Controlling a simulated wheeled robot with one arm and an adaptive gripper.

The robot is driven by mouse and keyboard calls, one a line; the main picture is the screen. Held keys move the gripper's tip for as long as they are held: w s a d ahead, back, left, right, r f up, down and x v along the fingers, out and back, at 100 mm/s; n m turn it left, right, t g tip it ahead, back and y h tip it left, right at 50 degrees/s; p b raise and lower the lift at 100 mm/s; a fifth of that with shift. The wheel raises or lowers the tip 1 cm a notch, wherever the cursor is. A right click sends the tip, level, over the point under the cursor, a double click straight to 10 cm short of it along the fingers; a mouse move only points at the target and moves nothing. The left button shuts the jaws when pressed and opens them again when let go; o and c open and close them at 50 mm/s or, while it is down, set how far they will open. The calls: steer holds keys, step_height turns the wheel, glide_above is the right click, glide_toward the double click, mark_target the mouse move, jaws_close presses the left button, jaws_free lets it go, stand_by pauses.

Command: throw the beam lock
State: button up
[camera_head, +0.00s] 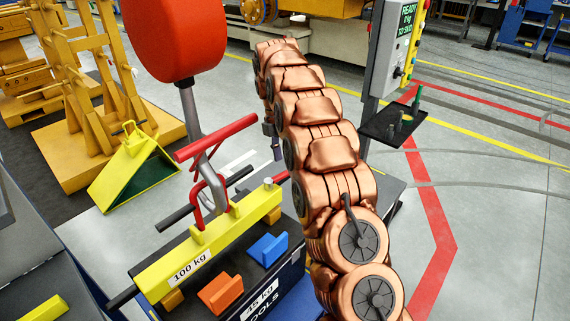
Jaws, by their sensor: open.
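A yellow beam (155,273) marked 100 kg lies across the dark top of a cart. A grey hook (206,178) under a red crossbar handle (215,138) meets the beam's middle, beside a red loop (200,203). My gripper (276,148) shows only in part beyond the beam's far end, above the red bar and apart from it. My copper arm hides most of it. It is open.
A large red hoist body (174,38) hangs above the beam. Blue (268,249) and orange (220,293) blocks lie on the cart top. A control post (389,50) with a small dark tray (393,124) stands right of my arm. A yellow wedge-shaped stand (131,166) is left.

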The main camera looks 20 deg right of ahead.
steer(key=shift+w+a+r, duration=0.1)
steer(key=shift+w+r, duration=0.05)
steer(key=shift+r, duration=0.7)
steer(key=shift+w+r, duration=0.15)
steer(key=shift+r, duration=0.65)
